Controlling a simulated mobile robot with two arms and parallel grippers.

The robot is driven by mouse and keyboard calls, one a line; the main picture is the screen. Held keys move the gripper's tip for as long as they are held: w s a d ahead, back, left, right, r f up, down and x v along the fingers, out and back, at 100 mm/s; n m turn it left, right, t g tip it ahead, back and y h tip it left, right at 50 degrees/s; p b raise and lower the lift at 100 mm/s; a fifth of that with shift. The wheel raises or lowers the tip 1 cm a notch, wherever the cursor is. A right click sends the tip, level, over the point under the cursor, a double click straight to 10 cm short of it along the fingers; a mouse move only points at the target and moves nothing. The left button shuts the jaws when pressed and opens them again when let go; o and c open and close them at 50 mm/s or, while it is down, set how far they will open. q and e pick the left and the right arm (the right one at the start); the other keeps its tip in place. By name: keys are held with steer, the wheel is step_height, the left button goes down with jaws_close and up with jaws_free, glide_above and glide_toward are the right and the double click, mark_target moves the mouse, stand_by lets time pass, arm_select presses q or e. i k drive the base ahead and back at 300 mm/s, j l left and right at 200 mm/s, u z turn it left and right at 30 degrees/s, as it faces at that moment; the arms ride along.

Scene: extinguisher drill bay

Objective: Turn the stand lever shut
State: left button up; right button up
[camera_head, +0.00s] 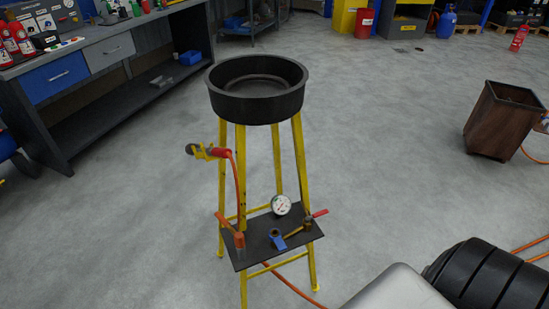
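A stand with yellow legs (304,160) and a round black pan (257,105) on top is in the middle of the head view. Its low dark shelf (262,254) carries a round white gauge (281,205), a blue handle (278,239), a red-ended lever (316,215) pointing right, and an orange-red lever (224,221) slanting up to the left. A yellow valve piece (204,152) with a red part is at the stand's upper left. I cannot tell which of these is the stand lever or how far it is turned. Neither gripper is in view.
A workbench (110,60) with a blue drawer stands at the left, with red extinguishers (14,40) on it. A brown bin (503,122) is at the right. An orange hose (290,286) lies below the stand. The grey floor around it is mostly clear.

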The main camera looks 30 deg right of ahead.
mark_target(318, 214)
steer(key=z, duration=0.95)
